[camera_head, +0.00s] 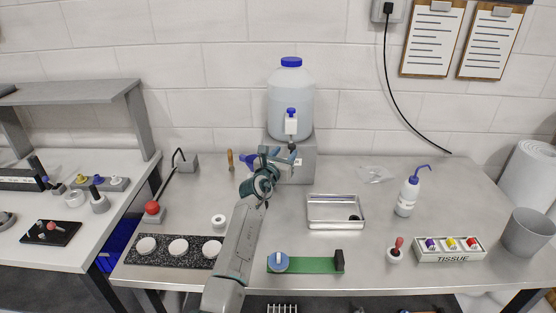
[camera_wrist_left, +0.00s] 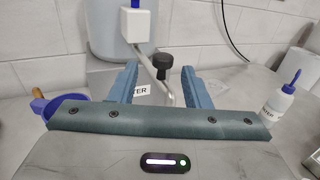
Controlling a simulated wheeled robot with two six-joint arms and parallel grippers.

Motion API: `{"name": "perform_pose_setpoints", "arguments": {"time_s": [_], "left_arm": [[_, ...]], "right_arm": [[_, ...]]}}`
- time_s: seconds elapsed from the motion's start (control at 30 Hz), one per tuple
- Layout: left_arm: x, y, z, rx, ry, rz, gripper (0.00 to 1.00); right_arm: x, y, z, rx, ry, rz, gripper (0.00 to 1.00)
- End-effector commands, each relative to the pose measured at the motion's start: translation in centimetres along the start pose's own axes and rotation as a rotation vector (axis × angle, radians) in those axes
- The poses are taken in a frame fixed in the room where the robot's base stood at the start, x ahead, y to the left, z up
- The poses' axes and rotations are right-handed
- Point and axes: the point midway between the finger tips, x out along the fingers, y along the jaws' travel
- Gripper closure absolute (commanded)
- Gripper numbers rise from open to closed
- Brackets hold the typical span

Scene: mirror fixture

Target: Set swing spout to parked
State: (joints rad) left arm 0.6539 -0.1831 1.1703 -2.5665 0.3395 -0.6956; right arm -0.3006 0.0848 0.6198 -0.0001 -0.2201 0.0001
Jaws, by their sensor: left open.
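The swing spout (camera_wrist_left: 150,68) is a thin grey metal tube that slants down to the right below a white tap body (camera_wrist_left: 138,24), with a black knob (camera_wrist_left: 162,62) beside it. The tap also shows in the head view (camera_head: 291,124), on the front of a translucent water jug (camera_head: 290,88) with a blue cap. My left gripper (camera_head: 278,158) is open in front of the jug's stand. In the left wrist view its two blue fingers (camera_wrist_left: 158,88) stand on either side of the spout's lower part. I cannot tell whether either finger touches it. My right gripper is not in view.
The jug stands on a grey block (camera_head: 301,168) against the wall. A blue funnel (camera_wrist_left: 62,104) is just left of the gripper. A red-knobbed lever (camera_head: 152,207) stands left.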

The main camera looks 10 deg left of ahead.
Motion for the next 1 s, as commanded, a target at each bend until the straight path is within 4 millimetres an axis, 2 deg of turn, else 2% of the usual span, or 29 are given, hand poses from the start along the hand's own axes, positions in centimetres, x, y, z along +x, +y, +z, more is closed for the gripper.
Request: {"name": "perform_pose_setpoints", "arguments": {"time_s": [0.1,0.3,0.5,0.83,0.93,1.0], "left_arm": [[-2.0,0.1,-0.1,0.001,-0.002,0.001,0.57],[-4.2,0.1,-0.2,0.0,-0.001,0.0,0.57],[-5.1,0.1,0.0,0.0,-0.001,0.001,0.57],[-5.3,0.2,0.0,-0.01,-0.008,0.003,0.57],[-6.4,0.7,0.2,-0.08,-0.06,0.017,0.57],[-8.1,1.7,0.5,-0.181,-0.135,0.039,0.57]], "right_arm": [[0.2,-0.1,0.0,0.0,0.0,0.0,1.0],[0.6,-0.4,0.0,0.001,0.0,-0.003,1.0],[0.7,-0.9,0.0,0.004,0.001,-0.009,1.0],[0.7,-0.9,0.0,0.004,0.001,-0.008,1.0],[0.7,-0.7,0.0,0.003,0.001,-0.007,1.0],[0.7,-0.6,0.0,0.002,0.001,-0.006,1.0]]}}
